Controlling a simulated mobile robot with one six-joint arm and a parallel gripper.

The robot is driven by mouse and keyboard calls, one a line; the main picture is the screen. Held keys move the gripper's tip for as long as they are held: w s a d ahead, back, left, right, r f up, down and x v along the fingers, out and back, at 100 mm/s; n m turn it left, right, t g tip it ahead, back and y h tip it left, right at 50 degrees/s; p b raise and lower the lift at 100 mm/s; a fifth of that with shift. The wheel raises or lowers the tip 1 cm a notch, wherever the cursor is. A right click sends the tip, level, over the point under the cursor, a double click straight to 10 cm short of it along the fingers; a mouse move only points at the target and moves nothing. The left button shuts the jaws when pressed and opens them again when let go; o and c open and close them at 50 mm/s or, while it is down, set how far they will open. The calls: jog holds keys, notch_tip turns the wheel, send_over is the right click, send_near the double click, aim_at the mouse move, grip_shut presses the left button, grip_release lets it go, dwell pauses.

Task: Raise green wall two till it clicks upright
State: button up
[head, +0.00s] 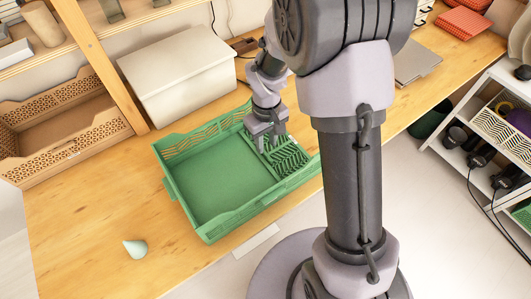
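The green folding crate (196,222) stands on the wooden table, its left, front and back sides upright. A green slatted wall panel (287,158) lies folded down inside its right end. No label shows which wall is number two. My gripper (266,141) points down over the back part of that folded panel, close to it. Its fingers are small in the picture, and I cannot tell how far apart they are or whether they touch the panel. My arm hides part of the crate's back right corner.
A cream box (178,82) stands behind the crate, and a tan perforated crate (62,140) is at the left. A pale green cone (135,249) lies on the table (80,235) at front left. A grey flat item (415,62) lies at right. The table's front left is mostly clear.

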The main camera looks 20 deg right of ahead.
aim_at(266, 154)
notch_tip(266, 154, down, 5)
jog(key=shift+r+b, duration=0.15)
jog(key=shift+b, duration=0.5)
grip_shut()
dwell(0.9)
